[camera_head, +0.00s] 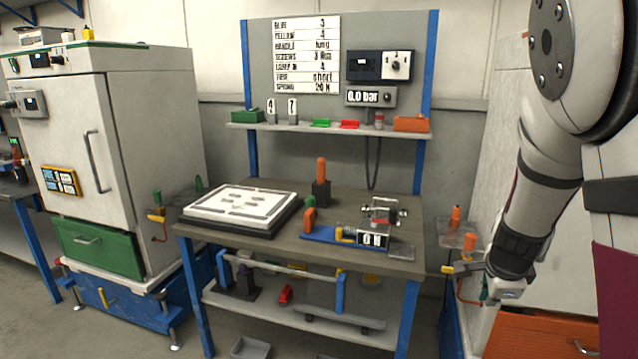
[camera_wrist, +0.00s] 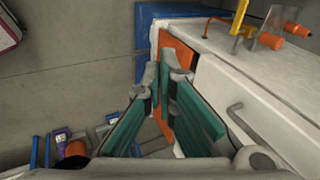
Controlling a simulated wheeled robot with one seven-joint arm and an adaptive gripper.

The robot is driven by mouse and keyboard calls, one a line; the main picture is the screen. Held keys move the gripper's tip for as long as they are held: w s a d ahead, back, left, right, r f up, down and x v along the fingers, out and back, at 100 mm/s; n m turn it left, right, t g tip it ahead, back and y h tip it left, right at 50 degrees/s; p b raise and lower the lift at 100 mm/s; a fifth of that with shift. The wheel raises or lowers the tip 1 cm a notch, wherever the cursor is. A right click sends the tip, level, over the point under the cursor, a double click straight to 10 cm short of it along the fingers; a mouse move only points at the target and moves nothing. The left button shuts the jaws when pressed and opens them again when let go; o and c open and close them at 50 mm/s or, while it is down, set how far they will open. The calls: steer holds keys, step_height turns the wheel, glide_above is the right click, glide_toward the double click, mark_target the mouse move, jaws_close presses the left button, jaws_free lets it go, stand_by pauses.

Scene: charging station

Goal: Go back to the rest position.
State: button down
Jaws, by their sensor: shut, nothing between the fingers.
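My gripper (camera_head: 497,291) hangs at the lower right of the head view, at the end of my bent arm, right of the workbench (camera_head: 340,190). In the wrist view my gripper (camera_wrist: 163,76) shows two fingers with teal pads that come together toward their tips. It is shut and empty. Behind the fingers lie an orange drawer front (camera_wrist: 178,62) and a white cabinet (camera_wrist: 245,80) with a grey handle. The gripper's tips are partly hidden in the head view.
The workbench bears a white panel on a black base (camera_head: 240,207) and a blue fixture (camera_head: 325,234). A shelf (camera_head: 300,127) stands behind it. A white cabinet with a green drawer (camera_head: 100,247) stands at left. An orange drawer (camera_head: 535,337) is close below my gripper. Grey floor is open in front.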

steer(key=s+a+r+n+y+p, duration=0.1)
steer(key=s+a+r+n+y, duration=0.1)
steer(key=s+a+r+n, duration=0.7)
steer(key=s+a+r+n+y+p, duration=0.25)
steer(key=s+a+r+n, duration=0.4)
steer(key=s, duration=0.45)
steer(key=s+r+n+h, duration=0.1)
steer(key=s+r+n, duration=0.1)
steer(key=s+n, duration=0.3)
steer(key=s, duration=0.4)
steer(key=shift+s+g+h, duration=0.3)
steer(key=shift+s+h, duration=0.05)
steer(key=shift+s, duration=0.05)
